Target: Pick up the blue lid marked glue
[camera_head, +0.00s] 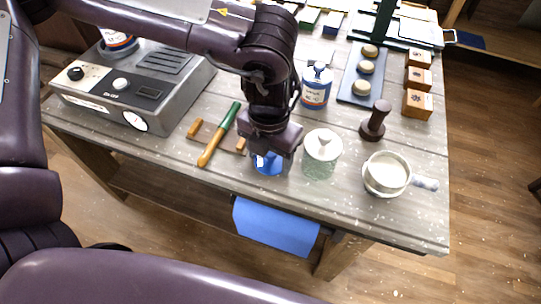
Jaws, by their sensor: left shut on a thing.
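The blue lid (268,167) lies at the front of the workbench, below my left gripper (267,153). My left gripper points down and is shut on the lid. The lid's marking is hidden or too small to read. Its blue rim shows around and below the fingertips, close to the tabletop; I cannot tell whether it touches the wood. A blue and white jar (316,88) stands behind and to the right of the gripper. My right gripper is not in view.
A glass jar with a white lid (322,154) stands just right of the gripper. A green-handled tool (220,134) lies on a wooden rest at left. A metal machine (135,88) fills the left. A white mortar (386,174) stands at right. A blue cloth (275,226) hangs in front.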

